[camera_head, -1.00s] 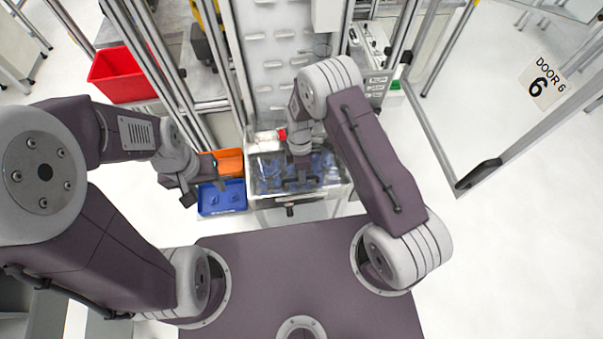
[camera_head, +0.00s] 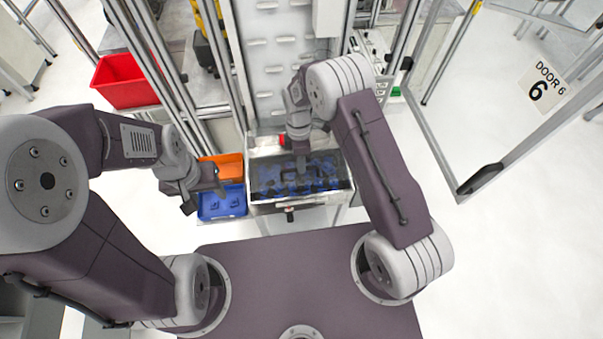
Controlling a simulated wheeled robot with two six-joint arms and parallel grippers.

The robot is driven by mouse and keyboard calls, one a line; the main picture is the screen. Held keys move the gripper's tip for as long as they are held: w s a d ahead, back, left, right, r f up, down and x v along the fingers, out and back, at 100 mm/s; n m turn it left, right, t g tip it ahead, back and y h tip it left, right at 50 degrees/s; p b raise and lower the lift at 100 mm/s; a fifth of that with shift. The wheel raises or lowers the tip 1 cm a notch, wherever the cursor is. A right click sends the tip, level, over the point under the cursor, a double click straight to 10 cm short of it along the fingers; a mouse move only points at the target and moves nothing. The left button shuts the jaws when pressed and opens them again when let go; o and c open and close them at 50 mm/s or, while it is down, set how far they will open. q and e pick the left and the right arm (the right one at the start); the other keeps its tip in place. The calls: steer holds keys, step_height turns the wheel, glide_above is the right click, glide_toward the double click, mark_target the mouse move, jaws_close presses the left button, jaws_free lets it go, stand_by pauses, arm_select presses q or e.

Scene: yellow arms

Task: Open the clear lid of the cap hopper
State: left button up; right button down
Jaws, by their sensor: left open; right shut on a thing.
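The cap hopper (camera_head: 259,187) is a metal bin below the white panel, with blue caps (camera_head: 325,172) inside. My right gripper (camera_head: 302,170) is over the hopper, shut on the clear lid. The lid's outline is hard to make out, so I cannot tell its exact angle; the caps show clearly through the hopper's mouth. The gripper and wrist hide the hopper's middle. My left gripper (camera_head: 204,198) is open and empty, left of the hopper, above the bins there.
A blue bin (camera_head: 222,207) and an orange bin (camera_head: 231,166) stand left of the hopper. A red bin (camera_head: 124,82) is farther back left. Metal posts (camera_head: 172,75) stand near the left arm. An open door frame (camera_head: 510,150) is at the right.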

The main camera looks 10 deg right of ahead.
steer(key=shift+w+r, duration=0.4)
steer(key=shift+w, duration=0.2)
steer(key=shift+w+r, duration=0.35)
steer(key=shift+w, duration=0.25)
arm_select(q)
steer(key=shift+f+b, duration=0.35)
steer(key=shift+f, duration=0.15)
arm_select(e)
steer(key=shift+w+r, duration=0.3)
steer(key=shift+w, duration=0.35)
